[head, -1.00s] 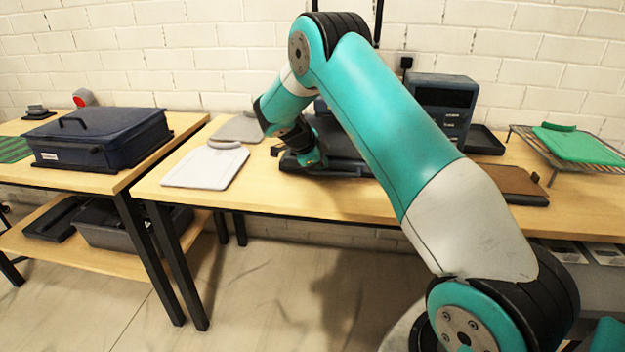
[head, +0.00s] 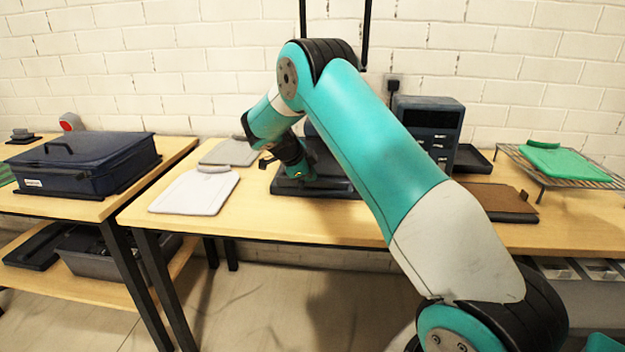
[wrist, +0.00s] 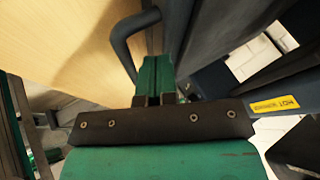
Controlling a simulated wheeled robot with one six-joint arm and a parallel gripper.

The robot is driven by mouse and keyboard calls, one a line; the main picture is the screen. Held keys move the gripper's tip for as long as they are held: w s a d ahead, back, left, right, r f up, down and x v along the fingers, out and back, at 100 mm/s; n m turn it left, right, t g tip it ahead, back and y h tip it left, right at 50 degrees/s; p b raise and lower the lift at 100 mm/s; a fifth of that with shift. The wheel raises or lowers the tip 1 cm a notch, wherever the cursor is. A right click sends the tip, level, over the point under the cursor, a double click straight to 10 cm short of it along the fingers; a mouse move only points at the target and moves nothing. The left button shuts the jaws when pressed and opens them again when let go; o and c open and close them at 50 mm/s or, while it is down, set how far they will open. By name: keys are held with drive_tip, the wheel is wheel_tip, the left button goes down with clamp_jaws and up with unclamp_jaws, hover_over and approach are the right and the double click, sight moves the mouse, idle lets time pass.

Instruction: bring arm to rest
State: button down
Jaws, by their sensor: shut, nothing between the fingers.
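My teal and grey arm reaches over the middle table (head: 350,222) and bends down toward its back. A green strip shows just beyond the fingers. In the head view the wrist is low over a dark heat press (head: 315,187), partly hidden by my arm. A dark curved handle (wrist: 122,45) and a yellow HOT label (wrist: 275,104) are close to the gripper in the wrist view. I cannot tell whether anything touches.
A pale grey board (head: 195,192) and a grey board (head: 230,153) lie left of the press. A navy case (head: 85,165) sits on the left table.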

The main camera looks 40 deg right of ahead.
drive_tip(key=p+v, duration=0.2)
drive_tip(key=v, duration=0.5)
drive_tip(key=shift+s+a, duration=0.25)
drive_tip(key=shift+a, duration=0.05)
drive_tip(key=s+a+r+n+t+y+p, duration=0.1)
drive_tip(key=s+a+r+n+y, duration=0.2)
drive_tip(key=s+a+r+n, duration=0.5)
drive_tip(key=s+a+r+n+t+y+p, duration=0.1)
drive_tip(key=s+a+r+n+y+p, duration=0.2)
drive_tip(key=a+n, duration=0.85)
drive_tip(key=s+a+r+n+g+y, duration=0.1)
drive_tip(key=s+a+n, duration=0.3)
drive_tip(key=s, duration=0.4)
drive_tip(key=s+a+r+n+y, duration=0.1)
drive_tip(key=s+a+n+y, duration=0.1)
drive_tip(key=s+a+n, duration=0.3)
drive_tip(key=s+a+r+n+g+y, duration=0.1)
drive_tip(key=s+a+n, duration=0.3)
drive_tip(key=s, duration=0.7)
drive_tip(key=shift+s+a+r+n+g+y, duration=0.2)
drive_tip(key=shift+s+n+g+y, duration=0.15)
drive_tip(key=shift+n+y, duration=0.35)
drive_tip(key=shift+d+m, duration=0.1)
drive_tip(key=shift+m, duration=0.15)
